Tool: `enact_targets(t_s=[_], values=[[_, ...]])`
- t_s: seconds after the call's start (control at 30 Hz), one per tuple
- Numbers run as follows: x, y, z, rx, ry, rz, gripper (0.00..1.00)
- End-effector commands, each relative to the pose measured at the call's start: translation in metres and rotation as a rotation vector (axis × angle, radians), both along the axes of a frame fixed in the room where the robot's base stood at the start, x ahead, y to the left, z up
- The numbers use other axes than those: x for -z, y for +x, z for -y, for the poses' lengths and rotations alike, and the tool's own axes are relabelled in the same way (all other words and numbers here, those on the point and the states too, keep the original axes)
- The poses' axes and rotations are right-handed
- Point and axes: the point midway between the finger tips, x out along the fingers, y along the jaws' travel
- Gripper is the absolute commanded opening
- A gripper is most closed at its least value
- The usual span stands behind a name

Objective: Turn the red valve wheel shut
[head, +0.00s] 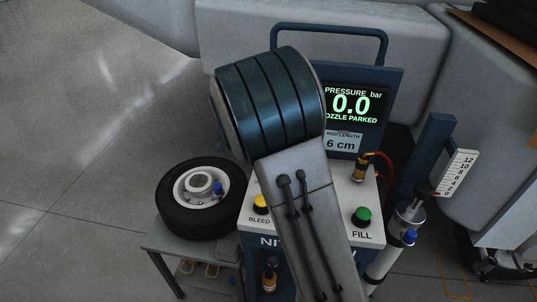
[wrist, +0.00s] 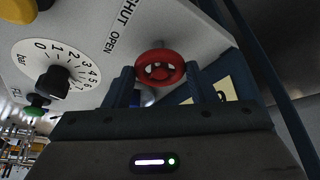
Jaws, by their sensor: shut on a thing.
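The red valve wheel (wrist: 160,67) shows in the wrist view on the pale panel of a cart, beside the words SHUT and OPEN. My gripper (wrist: 158,76) is shut on the wheel, with one dark finger at its left and one at its right. In the head view my own arm covers the wheel and my gripper. The cart's display (head: 352,105) reads a pressure of 0.0 bar, with a partly covered line about the nozzle being parked.
A black dial (wrist: 59,82) sits left of the wheel. The cart has a yellow BLEED button (head: 261,204) and a green FILL button (head: 362,217). A tyre (head: 200,198) lies on a low table at left. A strut with a scale (head: 457,172) stands at right. Open floor lies far left.

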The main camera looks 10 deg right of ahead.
Motion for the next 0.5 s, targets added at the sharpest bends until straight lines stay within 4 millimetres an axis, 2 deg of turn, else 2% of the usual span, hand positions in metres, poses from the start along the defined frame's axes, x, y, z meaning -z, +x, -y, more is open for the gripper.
enact_targets(t_s=[0.5], values=[[0.0003,0.0005,-0.0001,0.068,0.001,0.0,0.28]])
